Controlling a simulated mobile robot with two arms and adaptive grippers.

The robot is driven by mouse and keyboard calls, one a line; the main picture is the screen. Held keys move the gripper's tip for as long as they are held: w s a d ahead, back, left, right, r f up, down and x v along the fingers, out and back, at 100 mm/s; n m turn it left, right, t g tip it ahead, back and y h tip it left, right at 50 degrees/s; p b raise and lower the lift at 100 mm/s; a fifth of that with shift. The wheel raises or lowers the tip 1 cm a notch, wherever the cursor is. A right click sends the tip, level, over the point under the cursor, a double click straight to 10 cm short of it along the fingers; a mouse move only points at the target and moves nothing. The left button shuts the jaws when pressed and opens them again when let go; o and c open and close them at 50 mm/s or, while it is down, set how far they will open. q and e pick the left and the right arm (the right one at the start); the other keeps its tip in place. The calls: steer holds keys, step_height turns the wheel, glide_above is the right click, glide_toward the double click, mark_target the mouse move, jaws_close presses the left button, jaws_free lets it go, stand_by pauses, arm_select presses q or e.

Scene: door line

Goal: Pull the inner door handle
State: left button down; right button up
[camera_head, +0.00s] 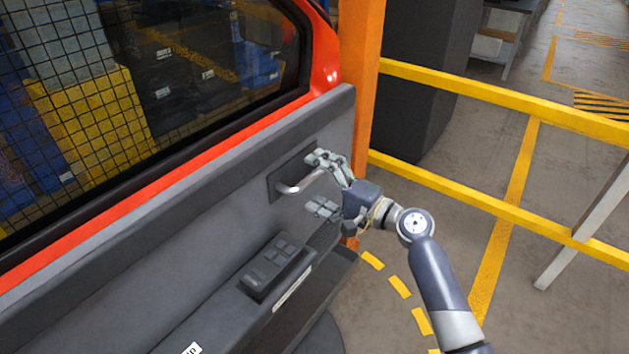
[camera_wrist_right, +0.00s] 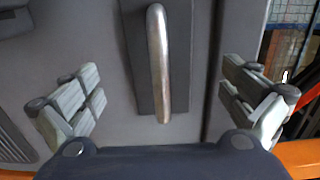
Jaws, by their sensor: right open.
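The inner door handle (camera_head: 300,181) is a silver bar on a dark plate on the grey inner panel of a red-framed car door (camera_head: 200,215). My right gripper (camera_head: 323,182) is open at the handle's right end in the head view, one finger above it and one below. In the right wrist view, the handle (camera_wrist_right: 158,62) stands upright between the two spread fingers of the gripper (camera_wrist_right: 165,100), with a gap on each side. I see no contact with the handle. My left gripper is not in view.
A switch block (camera_head: 275,266) sits on the armrest below the handle. An orange post (camera_head: 362,70) stands just behind the door's edge. Yellow rails (camera_head: 480,92) run to the right.

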steer(key=shift+d, duration=0.1)
steer(key=v, duration=0.8)
steer(key=shift+s+d+p, duration=0.3)
stand_by(0.3)
